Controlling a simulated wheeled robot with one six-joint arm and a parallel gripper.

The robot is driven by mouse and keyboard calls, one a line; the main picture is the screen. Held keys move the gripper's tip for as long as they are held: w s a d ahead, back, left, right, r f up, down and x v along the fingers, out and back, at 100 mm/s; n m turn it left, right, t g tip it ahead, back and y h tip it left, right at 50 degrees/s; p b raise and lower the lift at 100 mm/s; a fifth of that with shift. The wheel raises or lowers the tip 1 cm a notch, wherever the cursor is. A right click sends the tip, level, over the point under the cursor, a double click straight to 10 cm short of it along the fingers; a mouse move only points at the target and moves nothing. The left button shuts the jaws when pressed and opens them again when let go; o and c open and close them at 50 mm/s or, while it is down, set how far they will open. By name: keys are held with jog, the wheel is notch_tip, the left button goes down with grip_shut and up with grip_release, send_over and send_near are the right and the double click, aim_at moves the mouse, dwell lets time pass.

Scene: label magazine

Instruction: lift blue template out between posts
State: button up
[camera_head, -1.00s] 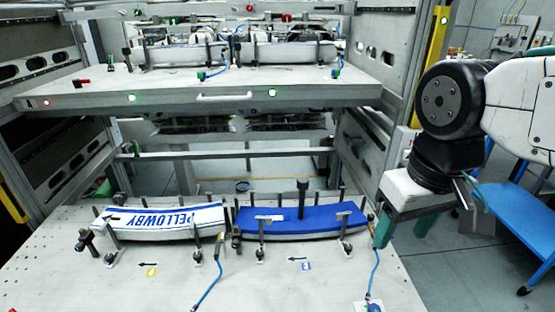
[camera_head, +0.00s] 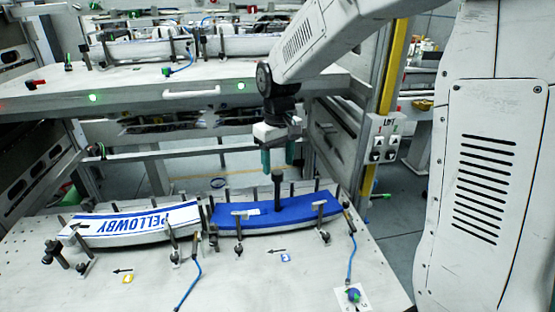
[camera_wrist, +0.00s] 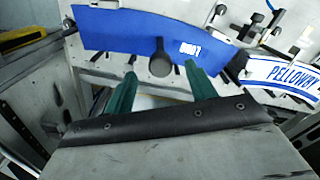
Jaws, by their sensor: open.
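The blue template (camera_head: 296,208) is a curved blue strip lying in the right-hand fixture on the lower table, with posts around it. A dark upright knob (camera_head: 278,188) stands up from its middle. In the wrist view the blue template (camera_wrist: 130,38) spans the top, with the knob (camera_wrist: 160,62) seen end-on. My gripper (camera_head: 279,160) has two green fingers pointing down, above and behind the knob. In the wrist view my gripper (camera_wrist: 160,80) is open and empty, the knob showing between the fingertips. I cannot tell the exact gap to it.
Clamps stand along the front of both fixtures. An upper shelf (camera_head: 130,97) with similar fixtures is behind. Blue hoses (camera_head: 190,285) lie on the table, whose front (camera_head: 230,285) is mostly clear.

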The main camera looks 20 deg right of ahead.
aim_at(277, 184)
jog(key=shift+w+f, duration=0.15)
jog(key=shift+f, duration=3.85)
jog(key=c, duration=1.2)
jog(key=shift+r, duration=6.55)
grip_shut()
